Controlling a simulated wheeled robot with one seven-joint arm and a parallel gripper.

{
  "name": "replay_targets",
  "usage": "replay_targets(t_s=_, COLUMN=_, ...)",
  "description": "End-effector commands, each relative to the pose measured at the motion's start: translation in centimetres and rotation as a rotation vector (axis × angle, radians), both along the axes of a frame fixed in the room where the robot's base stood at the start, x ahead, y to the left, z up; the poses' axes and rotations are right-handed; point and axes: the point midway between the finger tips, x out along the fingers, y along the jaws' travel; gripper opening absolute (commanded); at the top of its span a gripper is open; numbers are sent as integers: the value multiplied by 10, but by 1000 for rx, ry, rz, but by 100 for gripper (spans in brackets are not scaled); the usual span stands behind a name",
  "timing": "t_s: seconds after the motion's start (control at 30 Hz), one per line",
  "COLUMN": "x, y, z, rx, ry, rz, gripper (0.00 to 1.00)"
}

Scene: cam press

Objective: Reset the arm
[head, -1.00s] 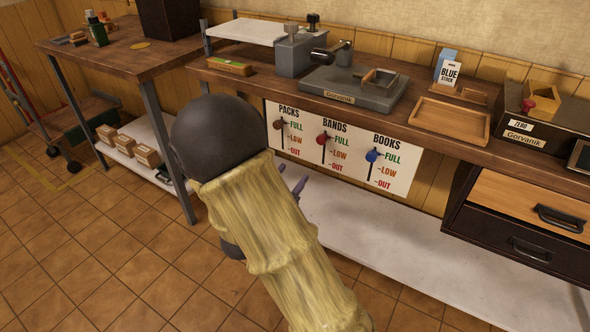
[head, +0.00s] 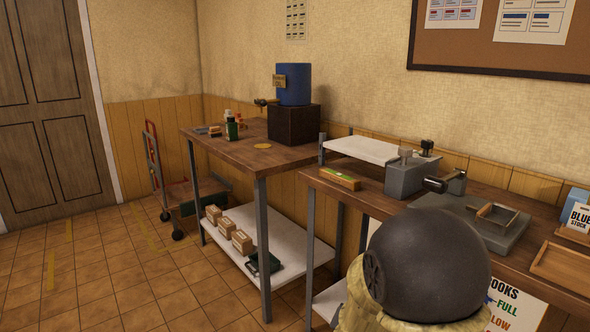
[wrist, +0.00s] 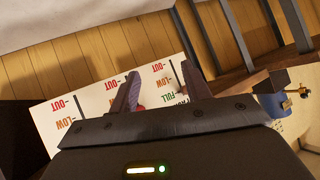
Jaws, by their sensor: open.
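My gripper (wrist: 160,82) is open in the wrist view, its two purple-grey fingers apart with nothing held between them. Beyond the fingers is the white lever board (wrist: 85,112) with OUT, LOW and FULL labels, upside down. I cannot tell how far it is from the fingertips. A red knob shows partly behind the left finger. In the head view my arm's dark round joint and yellow sleeve fill the lower right and hide my gripper and most of the board (head: 520,305). The grey press (head: 405,178) stands on the bench, its base plate (head: 480,232) to the right.
The wooden bench (head: 320,187) holds a green-topped box (head: 340,178) and a wooden tray (head: 565,262). A side table (head: 190,142) at left carries bottles and a blue drum (head: 294,84). A hand truck (head: 155,170) stands beyond. Floor at left is clear.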

Motion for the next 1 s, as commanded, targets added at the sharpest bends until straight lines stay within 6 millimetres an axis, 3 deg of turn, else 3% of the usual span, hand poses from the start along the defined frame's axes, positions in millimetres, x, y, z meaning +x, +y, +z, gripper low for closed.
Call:
replay_targets(t_s=0.17, x=-28, y=18, z=-5, rx=70, ry=184, rz=184, gripper=48)
replay_targets(t_s=0.33, x=-70, y=26, z=-8, rx=84, ry=377, rz=350, gripper=48)
replay_targets(t_s=0.8, x=-171, y=5, z=-5, rx=-7, ry=779, rz=568, gripper=48)
replay_targets(t_s=1.0, x=-169, y=6, z=30, rx=-4, ry=776, rz=568, gripper=48)
